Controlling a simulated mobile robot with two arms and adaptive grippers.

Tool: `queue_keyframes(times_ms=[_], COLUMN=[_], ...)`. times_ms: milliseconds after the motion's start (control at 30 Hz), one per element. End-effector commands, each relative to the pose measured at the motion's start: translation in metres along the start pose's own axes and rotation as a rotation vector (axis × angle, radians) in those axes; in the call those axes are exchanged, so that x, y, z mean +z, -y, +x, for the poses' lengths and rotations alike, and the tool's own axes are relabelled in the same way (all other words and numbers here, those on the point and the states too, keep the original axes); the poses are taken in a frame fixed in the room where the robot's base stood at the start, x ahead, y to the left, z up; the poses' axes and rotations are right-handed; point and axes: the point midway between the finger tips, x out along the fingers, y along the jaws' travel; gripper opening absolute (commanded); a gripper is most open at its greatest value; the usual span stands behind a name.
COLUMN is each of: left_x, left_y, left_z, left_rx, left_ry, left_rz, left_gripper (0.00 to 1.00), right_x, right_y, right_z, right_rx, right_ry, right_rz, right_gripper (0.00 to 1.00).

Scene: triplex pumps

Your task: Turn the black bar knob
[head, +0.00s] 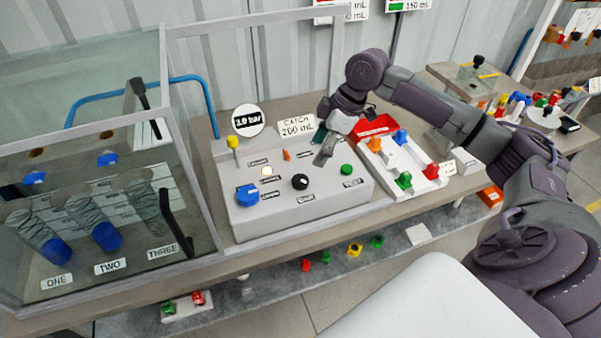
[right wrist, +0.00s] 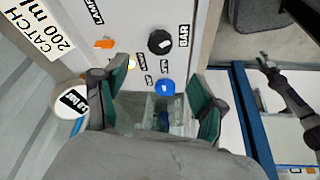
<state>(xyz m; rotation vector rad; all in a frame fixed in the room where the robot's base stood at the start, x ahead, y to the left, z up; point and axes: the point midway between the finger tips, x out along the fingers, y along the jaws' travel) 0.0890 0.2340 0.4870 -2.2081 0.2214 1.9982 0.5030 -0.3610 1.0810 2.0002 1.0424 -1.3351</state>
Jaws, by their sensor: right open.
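The black bar knob (head: 300,181) is a round black dial on the sloped face of a grey control box (head: 240,222). In the right wrist view the knob (right wrist: 160,41) lies beyond the fingertips, uncovered. My right gripper (head: 325,147) is over the back right part of the box, apart from the knob. In the right wrist view its green-padded fingers (right wrist: 158,82) are spread with nothing held between them. The knob's exact turn angle is too small to read. My left gripper is not in view in the head view.
A blue knob (head: 247,195), yellow lever (head: 233,143), orange switch (head: 287,155) and green button (head: 347,170) share the box. A glass case (head: 178,150) stands left. A white tray with coloured valves (head: 404,180) stands right.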

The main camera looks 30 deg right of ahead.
Motion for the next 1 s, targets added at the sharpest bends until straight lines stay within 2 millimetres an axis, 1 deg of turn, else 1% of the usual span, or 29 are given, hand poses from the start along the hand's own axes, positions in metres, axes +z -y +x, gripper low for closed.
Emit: queue_keyframes(times_ms=[33,167,300,400,500,600,700,933,967,1000], left_x=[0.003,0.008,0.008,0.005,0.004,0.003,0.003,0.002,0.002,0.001], left_y=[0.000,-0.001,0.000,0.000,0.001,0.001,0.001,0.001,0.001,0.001], left_z=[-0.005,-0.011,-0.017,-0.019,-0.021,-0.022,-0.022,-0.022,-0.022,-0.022], left_rx=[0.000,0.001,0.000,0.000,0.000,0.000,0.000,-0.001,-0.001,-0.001], left_ry=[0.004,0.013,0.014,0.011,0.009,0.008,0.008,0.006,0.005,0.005], left_rz=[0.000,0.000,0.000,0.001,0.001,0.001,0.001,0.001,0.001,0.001], left_gripper=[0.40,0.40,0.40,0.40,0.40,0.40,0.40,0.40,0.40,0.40], right_x=[-0.001,-0.001,-0.001,-0.001,-0.001,0.000,0.000,0.000,0.000,0.000], right_y=[0.001,0.001,0.001,0.001,0.000,0.000,0.000,0.000,0.000,0.000], right_z=[0.010,0.039,0.067,0.084,0.096,0.103,0.107,0.107,0.107,0.107], right_rx=[-0.006,-0.005,-0.004,-0.002,-0.001,0.000,0.001,0.001,0.001,0.001], right_ry=[0.000,0.000,-0.001,-0.001,-0.001,0.001,0.001,0.001,0.001,0.000], right_rz=[0.001,0.001,0.002,0.001,0.001,0.001,0.001,0.000,0.000,0.000], right_gripper=[0.70,0.70,0.70,0.70,0.70,0.70,0.70,0.70,0.66,0.60])
